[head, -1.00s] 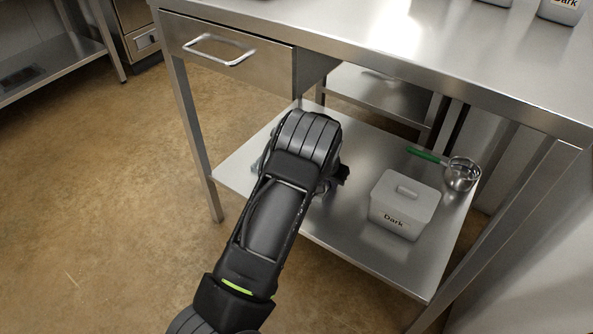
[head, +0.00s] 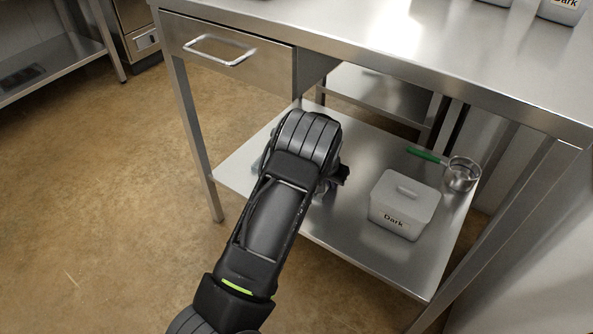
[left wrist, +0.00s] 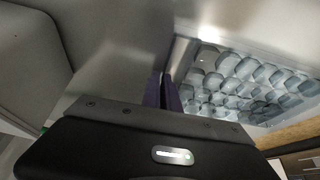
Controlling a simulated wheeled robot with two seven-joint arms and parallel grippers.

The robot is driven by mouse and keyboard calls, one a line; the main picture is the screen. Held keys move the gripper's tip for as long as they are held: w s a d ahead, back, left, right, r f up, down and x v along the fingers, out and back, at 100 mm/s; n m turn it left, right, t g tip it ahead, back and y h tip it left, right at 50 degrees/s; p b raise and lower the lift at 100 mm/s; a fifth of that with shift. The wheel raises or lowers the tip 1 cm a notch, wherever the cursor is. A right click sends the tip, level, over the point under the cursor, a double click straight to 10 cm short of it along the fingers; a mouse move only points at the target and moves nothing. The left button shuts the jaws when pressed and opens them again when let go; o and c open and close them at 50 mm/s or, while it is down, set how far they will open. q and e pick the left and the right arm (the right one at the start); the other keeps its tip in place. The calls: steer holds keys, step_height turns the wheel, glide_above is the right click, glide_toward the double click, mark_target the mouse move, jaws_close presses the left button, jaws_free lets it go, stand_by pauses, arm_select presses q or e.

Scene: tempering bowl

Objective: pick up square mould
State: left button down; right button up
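The square mould (left wrist: 245,82) shows in the left wrist view as a clear tray with rows of rounded cavities and a grey metallic edge. My left gripper (left wrist: 166,92) has its purple fingers close together at the mould's near left edge, and they look shut on that edge. In the head view my left arm reaches down to the lower shelf, and its wrist hides the fingertips and most or all of the mould. My right gripper is not in view.
On the steel lower shelf (head: 350,245), a white lidded tub marked Dark (head: 404,205) stands to the right of my left wrist. Behind it lies a steel pan with a green handle (head: 461,174). The tabletop (head: 400,45) and drawer (head: 225,55) overhang the shelf.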

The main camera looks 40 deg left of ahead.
arm_select(q)
steer(key=shift+r, duration=0.15)
step_height(320, 180, up, 10)
steer(key=p, duration=0.4)
stand_by(0.8)
